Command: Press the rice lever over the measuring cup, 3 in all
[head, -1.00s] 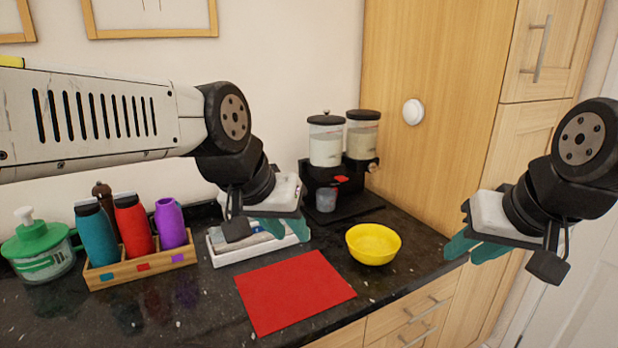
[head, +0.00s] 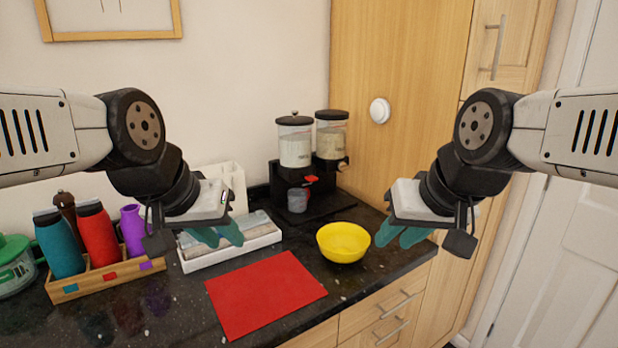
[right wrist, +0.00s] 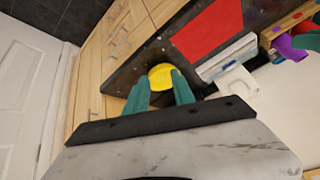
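A black twin dispenser (head: 268,187) stands at the back of the dark counter. Its left clear canister (head: 295,150) holds white grain and its right one (head: 331,140) beige grain. A red lever (head: 311,179) sticks out below the canisters. A small clear measuring cup (head: 297,201) stands on the dispenser base under the left canister. My left gripper (head: 217,236) hangs over the white tray, left of the dispenser, its teal fingers apart and empty. My right gripper (head: 402,236) is right of the yellow bowl, open and empty; the right wrist view shows its fingers apart (right wrist: 160,90).
A yellow bowl (head: 343,243) stands in front of the dispenser. A red mat (head: 265,294) lies at the counter's front. A white tray (head: 232,257) and a wooden rack (head: 108,279) with several bottles are at left. A tall wooden cabinet (head: 398,60) stands behind, right.

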